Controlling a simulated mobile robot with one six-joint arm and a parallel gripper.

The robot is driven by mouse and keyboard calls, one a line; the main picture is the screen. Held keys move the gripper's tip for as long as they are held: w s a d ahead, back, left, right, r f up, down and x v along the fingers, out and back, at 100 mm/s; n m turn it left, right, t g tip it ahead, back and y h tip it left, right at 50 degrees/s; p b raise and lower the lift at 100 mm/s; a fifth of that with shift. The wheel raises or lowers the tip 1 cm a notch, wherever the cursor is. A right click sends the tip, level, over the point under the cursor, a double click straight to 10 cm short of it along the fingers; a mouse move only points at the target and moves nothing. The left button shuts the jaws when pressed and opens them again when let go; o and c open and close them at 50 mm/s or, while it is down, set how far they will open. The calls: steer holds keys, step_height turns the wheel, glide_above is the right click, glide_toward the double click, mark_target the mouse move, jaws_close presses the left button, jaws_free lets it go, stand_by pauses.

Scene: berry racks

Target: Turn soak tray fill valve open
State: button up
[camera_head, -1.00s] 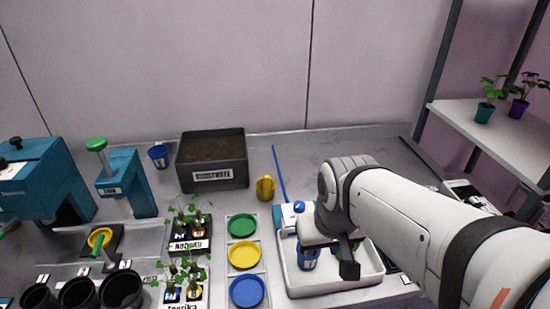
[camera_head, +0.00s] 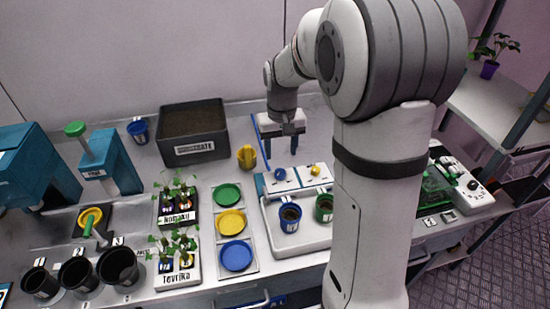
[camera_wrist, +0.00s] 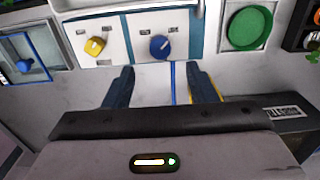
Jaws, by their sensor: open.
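The soak tray (camera_head: 300,246) is a white basin on the bench, holding a blue pot (camera_head: 290,217) and a green pot (camera_head: 324,208). On the panel behind it are a blue knob (camera_head: 280,174) and a yellow knob (camera_head: 315,170); their labels are too small to read. In the wrist view the blue knob (camera_wrist: 160,46) and yellow knob (camera_wrist: 95,46) lie beyond the fingertips. My gripper (camera_head: 281,150) is open and empty, pointing down just behind the panel, roughly in line with the blue knob and apart from it. A blue hose (camera_wrist: 173,80) shows between the fingers.
A yellow object (camera_head: 247,157) stands close left of my gripper. A dark soil box (camera_head: 194,133) is behind left. Green (camera_head: 228,194), yellow and blue dishes lie left of the tray. A white device (camera_head: 462,191) is to the right.

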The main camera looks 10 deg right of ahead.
mark_target(280, 172)
step_height(280, 172, down, 8)
steer(key=shift+w+r, duration=0.1)
stand_by(0.4)
steer(key=shift+a, duration=0.15)
steer(key=c, duration=1)
steer(key=shift+o, duration=0.2)
